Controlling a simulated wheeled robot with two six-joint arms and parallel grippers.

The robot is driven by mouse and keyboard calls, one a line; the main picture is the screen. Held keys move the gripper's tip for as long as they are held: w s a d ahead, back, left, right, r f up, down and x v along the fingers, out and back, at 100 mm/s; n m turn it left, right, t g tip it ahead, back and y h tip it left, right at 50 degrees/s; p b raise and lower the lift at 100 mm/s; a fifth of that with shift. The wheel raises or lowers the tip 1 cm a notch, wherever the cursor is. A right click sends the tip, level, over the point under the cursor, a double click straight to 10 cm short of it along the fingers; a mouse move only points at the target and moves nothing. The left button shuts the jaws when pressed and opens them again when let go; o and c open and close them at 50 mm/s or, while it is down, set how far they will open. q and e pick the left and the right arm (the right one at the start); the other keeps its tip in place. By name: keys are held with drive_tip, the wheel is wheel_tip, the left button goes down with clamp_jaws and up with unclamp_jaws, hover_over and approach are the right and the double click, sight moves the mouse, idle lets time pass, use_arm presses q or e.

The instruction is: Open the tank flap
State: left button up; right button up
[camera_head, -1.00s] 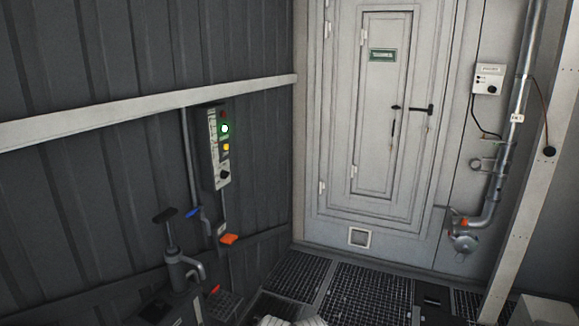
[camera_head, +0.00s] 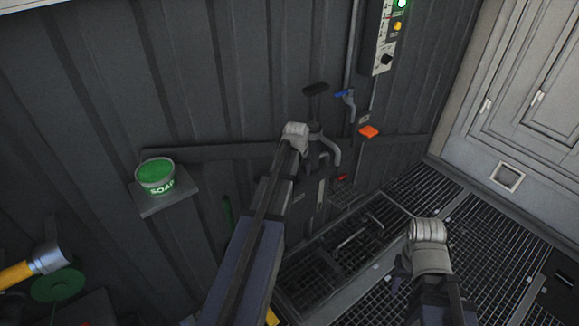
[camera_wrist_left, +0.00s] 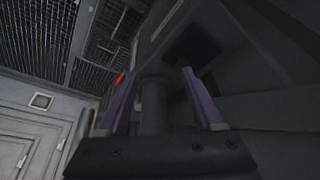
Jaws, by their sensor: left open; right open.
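I cannot tell for sure which part is the tank flap. A dark tank-like unit (camera_head: 310,202) stands against the left wall, partly hidden behind my left arm. A pump (camera_head: 328,150) with a black T-handle (camera_head: 316,89) rises above it. My left gripper (camera_wrist_left: 160,73) shows in the left wrist view with two purple fingers apart. A dark round post (camera_wrist_left: 153,105) appears between or behind them; contact cannot be told.
A soap tub (camera_head: 156,176) stands on a small wall shelf. A hammer (camera_head: 35,265) is at the lower left. A blue lever (camera_head: 346,94) and orange piece (camera_head: 369,132) are near the control panel (camera_head: 384,45). Floor grating (camera_head: 480,235) lies before the pale door (camera_head: 540,110).

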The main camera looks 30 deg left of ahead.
use_arm(q)
drive_tip(key=shift+n, duration=0.4)
drive_tip(key=w+a+f+b, duration=0.1)
drive_tip(key=a+f+b, duration=0.1)
drive_tip(key=w+a+f+b, duration=0.2)
drive_tip(key=b, duration=0.1)
drive_tip(key=w+a+f+b, duration=0.1)
drive_tip(key=a+f+b, duration=0.1)
drive_tip(key=f, duration=0.1)
drive_tip(key=shift+w+a+f, duration=0.1)
drive_tip(key=shift+w, duration=0.15)
use_arm(e)
wheel_tip(320, 180, down, 8)
drive_tip(key=shift+w+a+r, duration=0.2)
drive_tip(key=shift+w+a, duration=0.05)
drive_tip(key=shift+w, duration=0.2)
use_arm(q)
clamp_jaws()
idle(0.5)
